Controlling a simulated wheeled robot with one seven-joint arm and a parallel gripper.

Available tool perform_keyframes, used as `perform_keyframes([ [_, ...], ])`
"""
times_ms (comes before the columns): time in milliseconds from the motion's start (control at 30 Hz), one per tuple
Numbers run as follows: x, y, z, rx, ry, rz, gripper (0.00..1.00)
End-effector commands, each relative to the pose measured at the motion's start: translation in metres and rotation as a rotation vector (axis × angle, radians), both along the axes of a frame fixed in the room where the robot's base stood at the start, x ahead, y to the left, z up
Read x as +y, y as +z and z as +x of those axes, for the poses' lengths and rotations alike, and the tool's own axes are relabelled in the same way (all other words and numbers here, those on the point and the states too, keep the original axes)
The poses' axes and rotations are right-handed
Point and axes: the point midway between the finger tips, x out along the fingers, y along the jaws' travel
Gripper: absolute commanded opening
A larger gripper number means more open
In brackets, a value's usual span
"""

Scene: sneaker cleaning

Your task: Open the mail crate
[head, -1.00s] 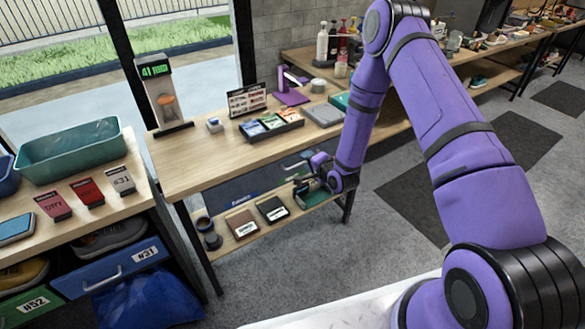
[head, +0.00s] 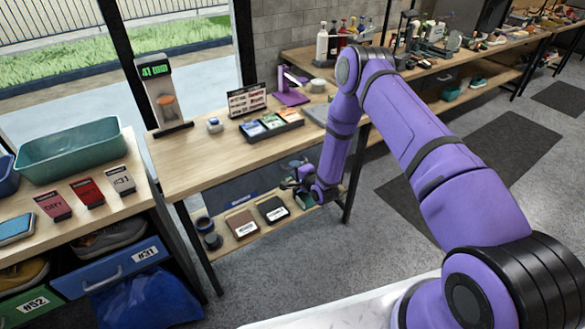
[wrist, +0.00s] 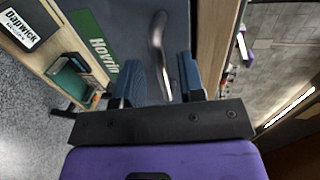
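A dark blue-grey front with a curved silver handle (wrist: 160,50) fills the middle of the wrist view. A green label (wrist: 95,42) is on its left; only part of its lettering shows. I cannot read the word mail on it. In the head view my gripper (head: 292,180) is under the table's right end.
A lower shelf (head: 236,238) holds dark boxes (head: 272,208) beside my gripper. A table leg (head: 352,195) stands just right of my arm. The tabletop (head: 195,160) is above. The grey floor (head: 300,260) in front is clear.

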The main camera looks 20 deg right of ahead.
Motion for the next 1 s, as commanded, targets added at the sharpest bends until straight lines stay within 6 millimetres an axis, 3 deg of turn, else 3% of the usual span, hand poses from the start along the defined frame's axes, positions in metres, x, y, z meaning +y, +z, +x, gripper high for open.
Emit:
perform_keyframes([
  [200, 0.006, -0.004, 0.018, -0.001, 0.001, -0.002, 0.37],
  [533, 0.006, -0.005, 0.021, 0.001, 0.000, -0.001, 0.37],
  [700, 0.006, -0.005, 0.021, 0.001, 0.000, -0.001, 0.00],
  [1000, 0.005, -0.005, 0.018, 0.002, -0.001, -0.002, 0.00],
])
